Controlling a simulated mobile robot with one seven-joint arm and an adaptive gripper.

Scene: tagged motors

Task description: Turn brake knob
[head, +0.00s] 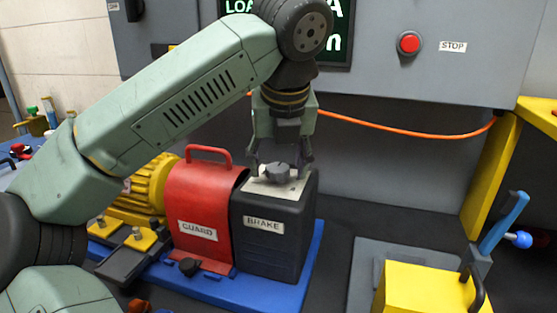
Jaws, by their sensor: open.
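The brake (268,248) is a dark box with a white BRAKE label, on a blue base plate. The brake knob (279,173) is a dark lobed knob on a light plate on top of the box. My gripper (281,166) points down from above, open, with its fingers on either side of the knob. I cannot tell whether the fingers touch it.
A red guard (203,208) with a handle stands left of the brake, beside a yellow motor (148,188). A grey panel with a red STOP button (409,43) rises behind, with an orange cable (400,131). A yellow box (420,290) stands at front right.

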